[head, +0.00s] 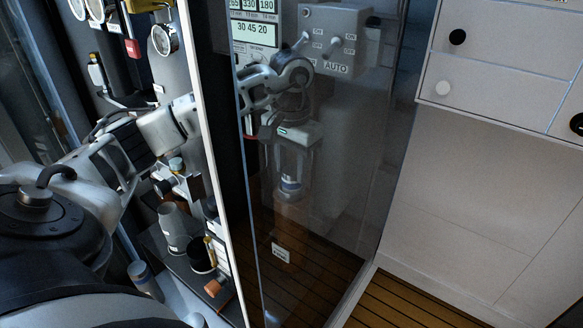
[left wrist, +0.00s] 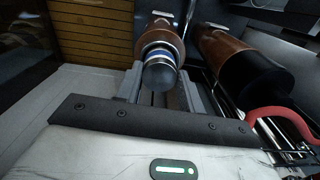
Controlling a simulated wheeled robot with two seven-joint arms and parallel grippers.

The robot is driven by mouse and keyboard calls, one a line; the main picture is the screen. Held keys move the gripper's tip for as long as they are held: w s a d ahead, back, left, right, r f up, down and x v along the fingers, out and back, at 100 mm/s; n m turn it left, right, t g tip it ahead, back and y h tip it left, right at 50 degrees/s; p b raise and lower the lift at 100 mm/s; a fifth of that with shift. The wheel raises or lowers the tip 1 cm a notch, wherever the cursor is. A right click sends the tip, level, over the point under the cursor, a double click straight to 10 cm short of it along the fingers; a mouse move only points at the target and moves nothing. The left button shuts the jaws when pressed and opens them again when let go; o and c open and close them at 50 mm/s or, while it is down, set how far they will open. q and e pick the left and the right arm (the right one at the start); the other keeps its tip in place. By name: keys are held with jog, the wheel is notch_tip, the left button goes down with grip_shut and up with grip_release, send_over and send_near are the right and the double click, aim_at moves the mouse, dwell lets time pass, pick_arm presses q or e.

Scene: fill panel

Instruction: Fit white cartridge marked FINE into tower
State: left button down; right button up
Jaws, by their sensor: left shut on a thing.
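My left gripper (head: 291,176) points down behind the glass pane, the arm passing behind the pane's white edge. It is shut on a small round thing (head: 291,187) with a grey end and a blue band. In the left wrist view the gripper (left wrist: 159,88) holds this thing (left wrist: 160,76) between its fingers; it has a grey domed end and white and blue bands. A brown cylindrical part (left wrist: 155,37) shows directly beyond it; I cannot tell whether they touch. No FINE mark is readable, and I cannot identify the tower for sure. My right gripper is not in view.
The glass pane (head: 345,180) with a white edge (head: 212,130) stands in front of the arm. A brown and black cylinder (left wrist: 240,62) and a red curved part (left wrist: 283,118) are close to the gripper's right in the wrist view. White cabinets (head: 500,60) stand at right.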

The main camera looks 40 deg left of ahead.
pick_arm(q)
jog(key=shift+f, duration=0.35)
jog(key=shift+f, duration=0.15)
jog(key=c, duration=0.9)
grip_release()
notch_tip(320, 180, up, 12)
jog(key=shift+r+p, duration=0.15)
jog(key=shift+p, duration=0.65)
